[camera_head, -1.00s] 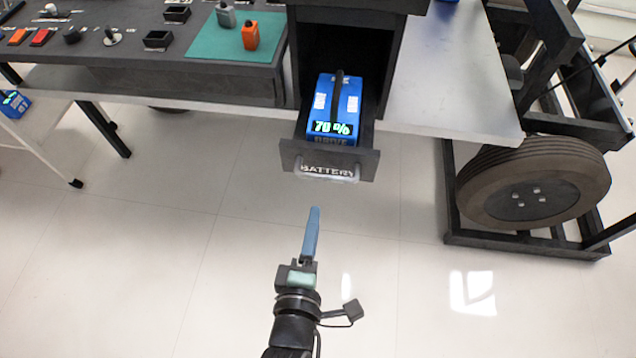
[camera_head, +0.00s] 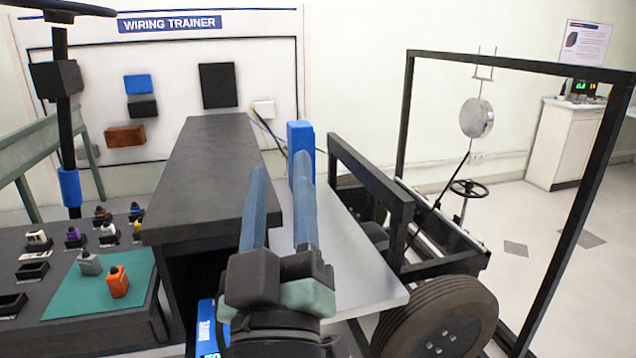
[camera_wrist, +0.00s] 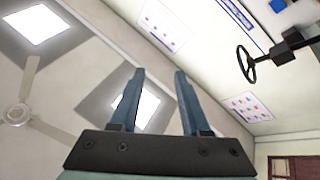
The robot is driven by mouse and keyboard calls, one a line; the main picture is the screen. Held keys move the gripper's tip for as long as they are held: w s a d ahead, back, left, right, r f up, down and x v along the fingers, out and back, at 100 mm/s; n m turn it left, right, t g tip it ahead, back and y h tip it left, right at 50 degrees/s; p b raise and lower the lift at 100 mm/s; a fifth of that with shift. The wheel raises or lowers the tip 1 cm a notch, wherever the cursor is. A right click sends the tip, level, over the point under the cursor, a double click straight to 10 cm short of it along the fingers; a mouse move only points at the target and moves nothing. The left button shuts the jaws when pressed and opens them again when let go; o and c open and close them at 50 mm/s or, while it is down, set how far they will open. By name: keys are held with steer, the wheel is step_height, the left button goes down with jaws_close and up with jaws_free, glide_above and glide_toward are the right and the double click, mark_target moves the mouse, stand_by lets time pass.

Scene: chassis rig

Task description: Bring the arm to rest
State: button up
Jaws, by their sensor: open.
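My gripper (camera_head: 279,205) is raised in the middle of the head view, its two blue fingers apart and pointing up, with nothing between them. In the wrist view my gripper (camera_wrist: 156,100) is also open and empty, facing the ceiling and upper wall. In the head view it stands in front of the dark cabinet (camera_head: 205,165) and the grey bench top (camera_head: 345,255). A blue battery (camera_head: 207,330) shows in part at the lower left of my gripper; the rest of it is hidden, and the drawer around it cannot be made out.
A wheel (camera_head: 440,320) and black frame (camera_head: 560,220) are at right. A ceiling fan (camera_wrist: 22,110) shows in the wrist view.

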steer(key=s+d+r+m+t+h, duration=0.1)
steer(key=s+d+r+m+t, duration=0.2)
steer(key=r, duration=0.5)
steer(key=s+d+r+m+t, duration=0.1)
steer(key=s+r+m, duration=0.2)
steer(key=s+r, duration=0.4)
step_height(320, 180, up, 21)
steer(key=w+p, duration=0.1)
steer(key=p, duration=1.8)
steer(key=shift+w+a+p, duration=0.2)
steer(key=shift+a+p, duration=0.05)
steer(key=shift+p, duration=0.15)
steer(key=shift+f, duration=0.1)
